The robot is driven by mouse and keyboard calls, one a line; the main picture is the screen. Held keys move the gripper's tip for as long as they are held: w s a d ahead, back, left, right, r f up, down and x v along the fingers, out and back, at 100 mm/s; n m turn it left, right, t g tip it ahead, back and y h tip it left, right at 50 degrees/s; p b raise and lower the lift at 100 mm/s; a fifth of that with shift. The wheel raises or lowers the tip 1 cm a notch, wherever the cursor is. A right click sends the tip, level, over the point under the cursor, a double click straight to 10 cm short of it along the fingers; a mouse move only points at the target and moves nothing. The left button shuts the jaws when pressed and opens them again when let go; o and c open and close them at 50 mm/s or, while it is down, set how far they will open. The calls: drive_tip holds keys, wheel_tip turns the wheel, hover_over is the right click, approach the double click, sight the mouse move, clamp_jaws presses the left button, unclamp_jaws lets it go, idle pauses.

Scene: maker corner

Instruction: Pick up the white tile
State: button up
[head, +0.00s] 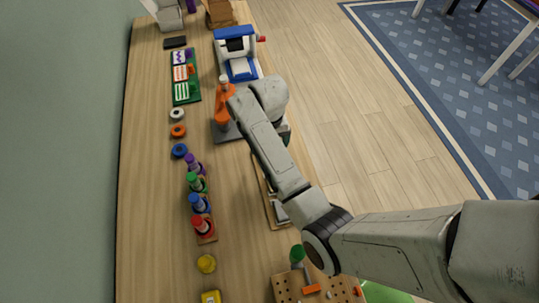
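Three white tiles with coloured patterns lie in a row on a green board (194,97) at the upper left of the table. The far tile (179,57) has a purple zigzag, the middle tile (180,73) has an orange pattern, and the near tile (181,91) has green stripes. No plain white tile can be made out. My arm reaches over the table from the lower right, and its wrist end is to the right of the board, apart from the tiles. My gripper is hidden behind the arm, so its fingers do not show.
An orange device (222,114) on a grey base stands beside my wrist, with a blue and white machine (238,55) behind. Several rings, including an orange ring (178,131), and coloured pegs like the red one (203,225) line the left. A pegboard (290,287) lies near.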

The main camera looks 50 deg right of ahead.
drive_tip(key=f, duration=0.4)
drive_tip(key=shift+s+a+f, duration=0.15)
drive_tip(key=shift+s, duration=0.05)
drive_tip(key=c, duration=1.1)
drive_tip(key=shift+c, duration=0.2)
